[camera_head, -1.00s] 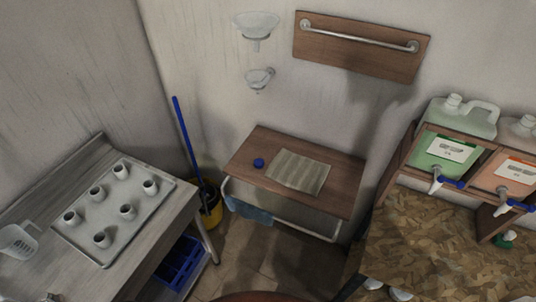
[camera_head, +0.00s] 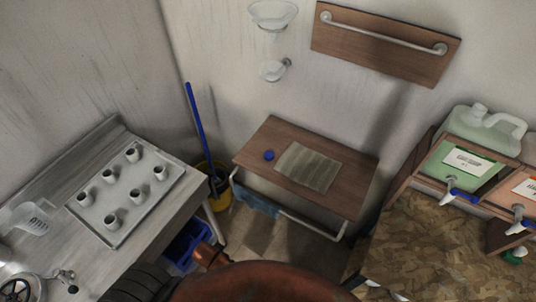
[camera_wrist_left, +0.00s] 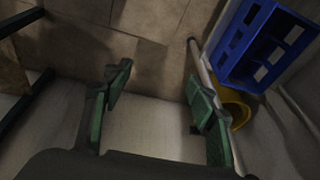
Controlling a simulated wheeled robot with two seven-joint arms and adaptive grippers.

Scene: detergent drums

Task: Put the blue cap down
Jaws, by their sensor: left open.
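The blue cap (camera_head: 268,155) sits on the left part of the small wooden wall table (camera_head: 325,199), just left of a striped mat (camera_head: 308,167). No gripper is at it. My left gripper (camera_wrist_left: 158,78) shows in the left wrist view with its green-padded fingers apart and nothing between them. Floor and a pale surface lie beyond the fingers. The cap is not seen in that view. I cannot make out the left gripper in the head view. My right gripper is not in view.
A tray (camera_head: 138,220) with several white cups lies on the left bench. A yellow bucket (camera_head: 218,203) and a blue crate (camera_wrist_left: 265,45) stand low beside the bench. A cloth (camera_head: 257,204) hangs at the wall table.

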